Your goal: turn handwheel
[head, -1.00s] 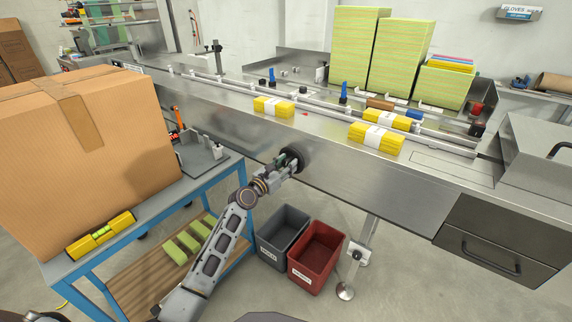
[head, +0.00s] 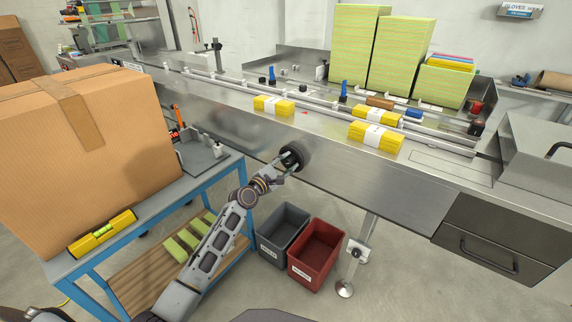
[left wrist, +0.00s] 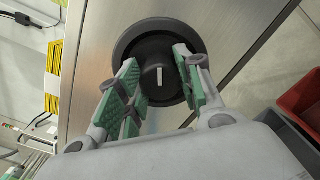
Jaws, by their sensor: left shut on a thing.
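The black round handwheel (head: 294,156) sits on the front face of the steel conveyor machine. In the left wrist view its dark disc (left wrist: 126,42) shows behind a raised hub (left wrist: 159,78) with a white line mark, which stands nearly upright in the picture. My left gripper (head: 283,166) is at the handwheel from the front. In the left wrist view its green-padded fingers (left wrist: 162,84) lie on either side of the hub, shut on it. The exact contact of the pads is partly hidden. My right gripper is not in view.
A blue-framed table (head: 215,176) with a large cardboard box (head: 90,150) stands at the left. A grey bin (head: 282,232) and a red bin (head: 317,250) stand on the floor below the machine. Yellow wrapped packs (head: 376,138) lie on the conveyor.

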